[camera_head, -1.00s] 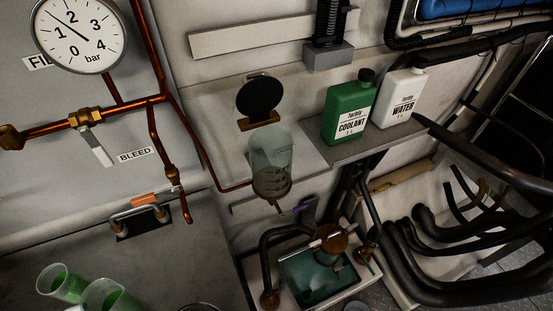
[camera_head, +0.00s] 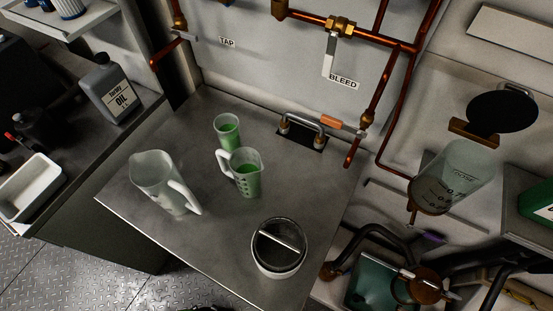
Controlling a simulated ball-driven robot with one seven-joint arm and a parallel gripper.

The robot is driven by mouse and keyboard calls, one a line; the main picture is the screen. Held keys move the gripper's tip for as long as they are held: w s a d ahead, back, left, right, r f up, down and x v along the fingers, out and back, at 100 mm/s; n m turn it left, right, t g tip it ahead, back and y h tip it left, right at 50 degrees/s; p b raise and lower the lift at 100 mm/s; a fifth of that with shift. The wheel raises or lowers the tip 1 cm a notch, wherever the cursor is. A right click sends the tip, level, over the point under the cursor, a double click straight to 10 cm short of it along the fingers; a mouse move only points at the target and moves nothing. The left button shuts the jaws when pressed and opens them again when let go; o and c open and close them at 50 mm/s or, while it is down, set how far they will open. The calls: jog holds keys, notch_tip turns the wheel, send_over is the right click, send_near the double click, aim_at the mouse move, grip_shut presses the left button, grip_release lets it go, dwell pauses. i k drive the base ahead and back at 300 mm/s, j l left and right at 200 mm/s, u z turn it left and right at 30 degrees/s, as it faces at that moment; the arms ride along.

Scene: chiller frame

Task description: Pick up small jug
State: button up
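A small jug (camera_head: 247,172) stands upright on the grey metal worktop (camera_head: 215,265), with green graduation marks or green contents showing through its clear wall. Its white handle points left. A clear beaker (camera_head: 228,131) without a handle, also green inside, stands just behind it. A larger, frosted empty-looking jug (camera_head: 160,182) stands to the left, its handle towards the lower right. My gripper is not in view.
A round dark-topped pot with a bar across it (camera_head: 279,248) stands near the worktop's front right. A pipe loop (camera_head: 302,130) rises at the back. A clear graduated vessel (camera_head: 455,178) hangs at right. Left bench holds an oil can (camera_head: 108,90) and white tray (camera_head: 31,188).

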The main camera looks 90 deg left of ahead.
aim_at(247, 165)
jog(key=l+u, duration=0.15)
jog(key=u, duration=0.35)
jog(key=k+l+u, duration=0.1)
jog(key=u, duration=0.4)
jog(key=l+u, duration=0.1)
jog(key=u, duration=0.4)
jog(key=k+u, duration=0.15)
jog(key=u, duration=0.35)
